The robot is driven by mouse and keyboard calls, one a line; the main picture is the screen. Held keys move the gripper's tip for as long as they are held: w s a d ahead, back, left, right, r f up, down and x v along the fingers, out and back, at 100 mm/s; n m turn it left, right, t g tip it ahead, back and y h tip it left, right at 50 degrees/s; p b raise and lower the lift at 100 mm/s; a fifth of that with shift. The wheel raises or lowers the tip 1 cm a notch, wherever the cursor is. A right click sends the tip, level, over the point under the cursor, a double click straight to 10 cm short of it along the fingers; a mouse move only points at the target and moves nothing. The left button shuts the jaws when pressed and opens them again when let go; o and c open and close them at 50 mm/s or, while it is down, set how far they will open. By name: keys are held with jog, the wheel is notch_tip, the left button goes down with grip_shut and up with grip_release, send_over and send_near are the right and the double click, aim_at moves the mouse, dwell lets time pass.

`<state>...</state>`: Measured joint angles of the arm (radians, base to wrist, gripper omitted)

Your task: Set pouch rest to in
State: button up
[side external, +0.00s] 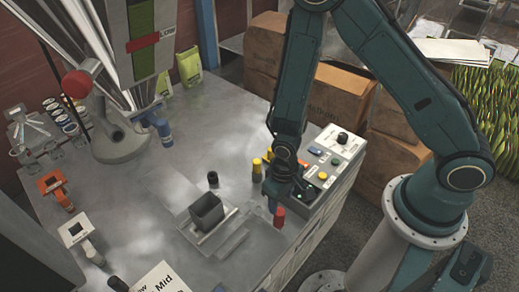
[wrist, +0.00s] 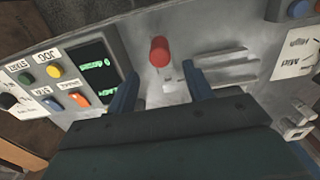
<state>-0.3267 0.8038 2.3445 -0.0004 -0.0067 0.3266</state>
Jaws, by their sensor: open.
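My gripper (side external: 284,197) is open and points down over the right part of the steel table. In the wrist view its two blue fingers (wrist: 161,88) are spread apart with nothing between them. A red knob (side external: 279,217) stands just beside the fingers; in the wrist view the red knob (wrist: 160,51) is beyond the gap between the fingertips, apart from both. A small pale label lies by its foot, too blurred to read. A dark open box (side external: 206,212) sits on a metal plate to the left. I cannot tell which part is the pouch rest.
A control panel (side external: 328,168) with buttons and a screen (wrist: 92,65) lies beside my gripper. A white "Mid" card (side external: 163,279) is at the front. The table's middle left is clear.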

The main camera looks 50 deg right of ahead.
aim_at(279, 218)
jog(key=shift+f, duration=5)
grip_shut()
